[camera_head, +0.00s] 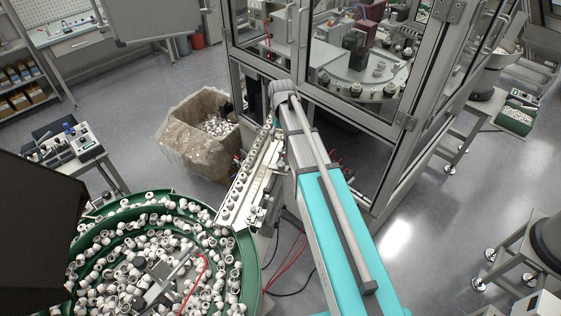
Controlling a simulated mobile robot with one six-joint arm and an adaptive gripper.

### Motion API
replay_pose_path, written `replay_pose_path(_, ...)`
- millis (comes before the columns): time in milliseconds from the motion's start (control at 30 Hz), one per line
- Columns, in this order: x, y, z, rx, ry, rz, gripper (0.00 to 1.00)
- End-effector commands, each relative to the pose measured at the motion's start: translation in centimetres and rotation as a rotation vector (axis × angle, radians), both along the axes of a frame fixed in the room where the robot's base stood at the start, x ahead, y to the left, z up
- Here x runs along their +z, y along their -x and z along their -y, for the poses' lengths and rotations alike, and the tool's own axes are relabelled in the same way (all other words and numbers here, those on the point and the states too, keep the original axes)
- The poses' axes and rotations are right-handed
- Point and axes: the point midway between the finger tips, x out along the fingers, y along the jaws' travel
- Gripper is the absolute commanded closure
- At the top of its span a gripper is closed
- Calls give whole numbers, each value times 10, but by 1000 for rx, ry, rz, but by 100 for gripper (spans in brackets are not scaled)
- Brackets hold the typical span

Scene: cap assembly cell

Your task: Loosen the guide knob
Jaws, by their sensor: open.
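The guide knob cannot be singled out with certainty. A narrow metal track (238,188) holding a row of white caps runs up from the green feeder bowl (251,262) toward the glazed machine. Small metal and dark fittings (264,200) sit along the track's right side, too small to tell apart. The bowl is filled with loose white caps (150,245). My gripper is not recognisable in this view. A large dark shape fills the left edge, and I cannot tell what it is.
A long teal and grey beam (335,235) runs close beside the track. The framed glass enclosure (345,120) stands behind. A lined bin (190,150) stands left of the track, and a small bench with instruments (75,148) stands farther left. Cables (290,265) lie below. Right-hand floor is partly clear.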

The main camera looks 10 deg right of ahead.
Motion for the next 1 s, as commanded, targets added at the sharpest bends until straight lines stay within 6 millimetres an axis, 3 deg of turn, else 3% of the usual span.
replay_pose_path(367, -10, 0, -4, 6, 0, 0, 19)
replay_pose_path(1000, -57, 0, -5, 7, 0, 0, 19)
